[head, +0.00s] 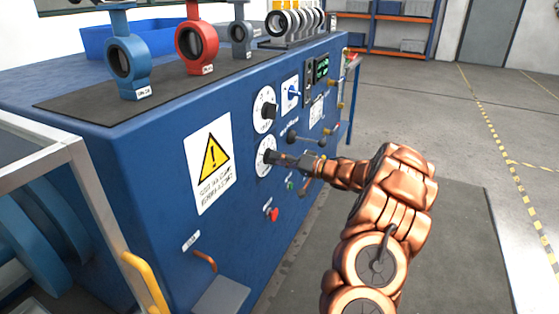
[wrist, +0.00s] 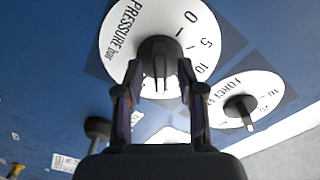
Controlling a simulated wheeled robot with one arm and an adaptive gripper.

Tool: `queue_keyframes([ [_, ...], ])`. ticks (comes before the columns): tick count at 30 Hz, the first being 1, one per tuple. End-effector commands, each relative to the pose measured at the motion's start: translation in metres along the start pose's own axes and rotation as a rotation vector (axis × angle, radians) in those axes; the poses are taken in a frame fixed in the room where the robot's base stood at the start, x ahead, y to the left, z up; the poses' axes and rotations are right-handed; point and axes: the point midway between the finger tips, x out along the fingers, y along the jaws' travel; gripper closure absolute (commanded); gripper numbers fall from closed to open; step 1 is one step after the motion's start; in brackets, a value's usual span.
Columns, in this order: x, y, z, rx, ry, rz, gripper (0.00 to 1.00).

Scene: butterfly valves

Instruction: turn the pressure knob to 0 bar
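The pressure knob (wrist: 159,50) is a black knob on a round white dial (wrist: 125,35) marked "PRESSURE bar", with 0, 5 and 10 visible. In the head view the dial (head: 264,169) is the lower one on the blue cabinet's front. My gripper (wrist: 160,88) is in front of the knob, one finger on each side. The fingers are apart, with white dial showing between them and the knob's narrow bar. I cannot tell whether the tips touch it. In the head view my gripper (head: 286,161) reaches the dial from the right. The knob's exact setting is unclear.
A second black knob (wrist: 240,106) on a "FORCE" dial sits close by; it is the upper dial (head: 264,108) in the head view. A red button (head: 271,214), a blue switch (head: 292,92) and protruding handles (head: 305,139) are on the panel. Floor at right is clear.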

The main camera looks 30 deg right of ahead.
Motion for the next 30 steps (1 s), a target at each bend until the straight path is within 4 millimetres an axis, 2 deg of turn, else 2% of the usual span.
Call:
queue_keyframes([
  [5, 0.0, -0.0001, -0.0001, 0.0, 0.0, 0.0, 0.61],
  [16, -0.0001, 0.0, -0.0001, 0.0, 0.0, 0.0, 1.0],
  [30, -0.0002, -0.0002, 0.0, -0.026, -0.002, 0.001, 1.0],
])
